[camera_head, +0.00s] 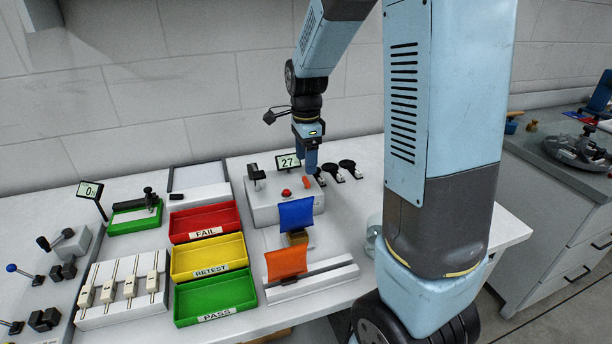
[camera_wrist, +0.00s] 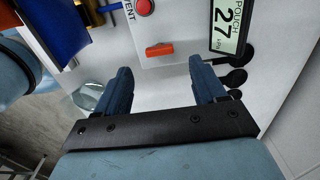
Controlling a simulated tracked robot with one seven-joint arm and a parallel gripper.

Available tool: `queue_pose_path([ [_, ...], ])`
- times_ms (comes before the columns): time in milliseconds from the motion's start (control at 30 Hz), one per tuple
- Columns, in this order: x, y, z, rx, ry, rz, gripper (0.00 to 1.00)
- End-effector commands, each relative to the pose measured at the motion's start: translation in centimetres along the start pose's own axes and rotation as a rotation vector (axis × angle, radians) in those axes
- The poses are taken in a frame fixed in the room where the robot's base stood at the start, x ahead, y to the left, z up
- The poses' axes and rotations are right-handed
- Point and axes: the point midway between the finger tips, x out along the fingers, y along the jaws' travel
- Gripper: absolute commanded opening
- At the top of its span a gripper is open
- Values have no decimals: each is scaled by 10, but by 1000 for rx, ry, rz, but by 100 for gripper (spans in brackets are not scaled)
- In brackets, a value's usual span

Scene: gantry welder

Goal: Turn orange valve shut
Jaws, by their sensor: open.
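The orange valve (camera_wrist: 159,49) is a short bar handle on the white box (camera_wrist: 185,62), beside a red button (camera_wrist: 144,8) and a display reading 27 (camera_wrist: 228,27). In the head view the valve (camera_head: 307,181) shows small at the box's right, partly hidden by my gripper. My gripper (camera_wrist: 162,75) is open and empty, its two blue fingers apart. In the wrist view the valve lies beyond the fingertips, between their lines, and does not touch them. In the head view my gripper (camera_head: 311,170) points down over the right part of the box.
A blue pouch (camera_head: 296,213) and an orange pouch (camera_head: 286,262) stand in front of the box. Red (camera_head: 203,221), yellow (camera_head: 208,257) and green (camera_head: 214,300) bins lie to the left. Several black-handled clamps (camera_head: 348,166) stand right of the box, close to my gripper.

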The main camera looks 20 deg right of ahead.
Motion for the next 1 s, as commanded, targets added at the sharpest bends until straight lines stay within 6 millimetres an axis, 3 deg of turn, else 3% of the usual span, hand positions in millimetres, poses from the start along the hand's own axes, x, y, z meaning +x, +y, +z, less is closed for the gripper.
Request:
queue_pose_path([
  [300, 47, 0, 0, 0, 0, 3, 70],
  [767, 59, 0, 0, -1, 0, 0, 70],
  [1000, 59, 0, 0, -1, 0, 0, 50],
])
